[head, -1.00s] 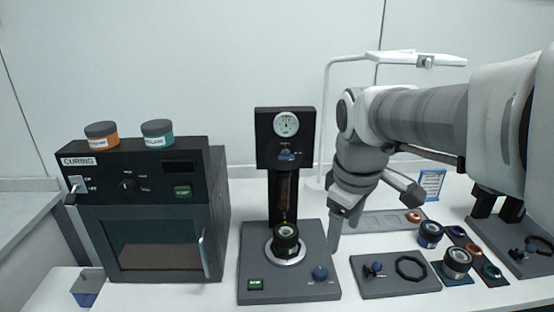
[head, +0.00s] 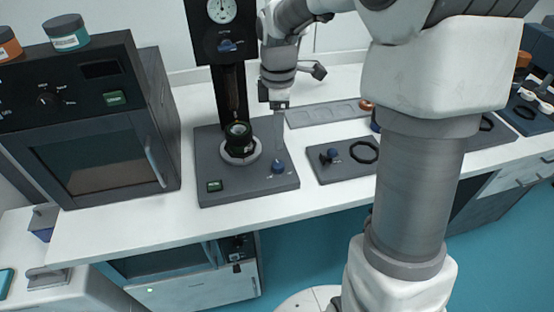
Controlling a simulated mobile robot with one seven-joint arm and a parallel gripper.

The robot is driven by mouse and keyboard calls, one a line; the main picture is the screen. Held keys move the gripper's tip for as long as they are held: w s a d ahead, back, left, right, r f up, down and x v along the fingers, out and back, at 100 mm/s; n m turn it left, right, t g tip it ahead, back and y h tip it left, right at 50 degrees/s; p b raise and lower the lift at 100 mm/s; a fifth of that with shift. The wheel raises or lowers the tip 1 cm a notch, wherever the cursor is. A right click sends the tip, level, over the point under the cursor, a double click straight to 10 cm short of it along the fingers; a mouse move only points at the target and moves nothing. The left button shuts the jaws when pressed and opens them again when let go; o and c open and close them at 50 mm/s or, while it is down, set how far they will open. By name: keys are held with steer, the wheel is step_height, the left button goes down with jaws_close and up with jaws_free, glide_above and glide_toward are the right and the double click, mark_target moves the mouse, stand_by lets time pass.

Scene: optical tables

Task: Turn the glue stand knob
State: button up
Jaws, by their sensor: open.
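The glue stand is a dark column on a grey base (head: 215,185), with a round dial (head: 222,10) at its top. A blue knob (head: 278,167) sits at the base's front right, and another blue knob (head: 228,46) sits below the dial. A dark ringed lens part (head: 239,134) stands on the round seat in the middle of the base. My gripper (head: 280,135) points down over the right rear of the base, behind and above the front knob, apart from it. It is open and holds nothing visible. The fingertips are small and hard to make out.
The curing oven (head: 95,130) stands close at left. To the right lie a grey plate (head: 325,172) with a small blue knob and black ring, and a long tray (head: 325,113) behind it. My arm hides much of the right side. The white table's front strip is clear.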

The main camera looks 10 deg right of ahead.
mark_target(278, 164)
step_height(278, 164, down, 11)
steer(key=shift+r+b, duration=0.1)
steer(key=shift+b, duration=0.7)
jaws_close()
